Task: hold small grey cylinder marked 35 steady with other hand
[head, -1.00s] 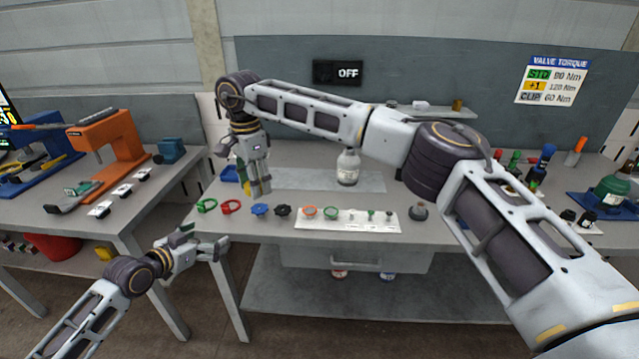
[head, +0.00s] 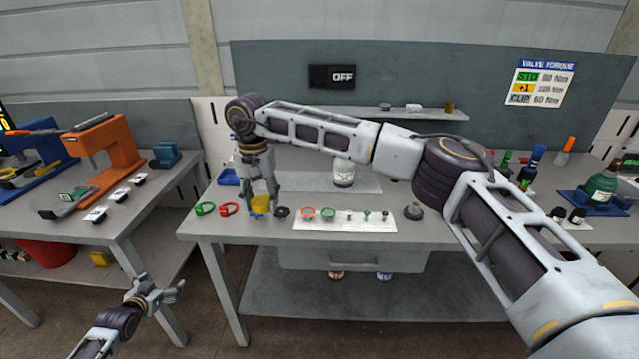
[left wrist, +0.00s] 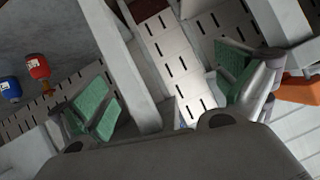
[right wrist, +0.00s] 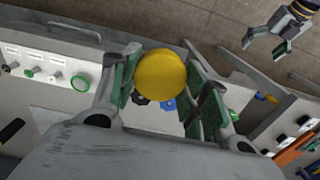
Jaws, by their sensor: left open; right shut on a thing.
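I cannot make out a 35 on anything. A pale grey-white cylinder (head: 344,173) stands upright on the bench behind my right forearm, its top hidden. A small grey piece with a dark top (head: 414,212) stands right of the white strip. My right gripper (head: 260,198) points down near the bench's front edge, shut on a yellow round piece (head: 259,206); this disc fills the gap between its fingers in the right wrist view (right wrist: 161,76). My left gripper (head: 165,292) is open and empty, low in front of the bench; its green-padded fingers are wide apart in the left wrist view (left wrist: 165,85).
A blue knob (right wrist: 168,104) and a black knob (head: 281,212) are beside the yellow piece. Green (head: 205,209) and red (head: 229,209) rings lie left. A white strip (head: 345,226) holds several small parts. A side table (head: 60,218) stands left.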

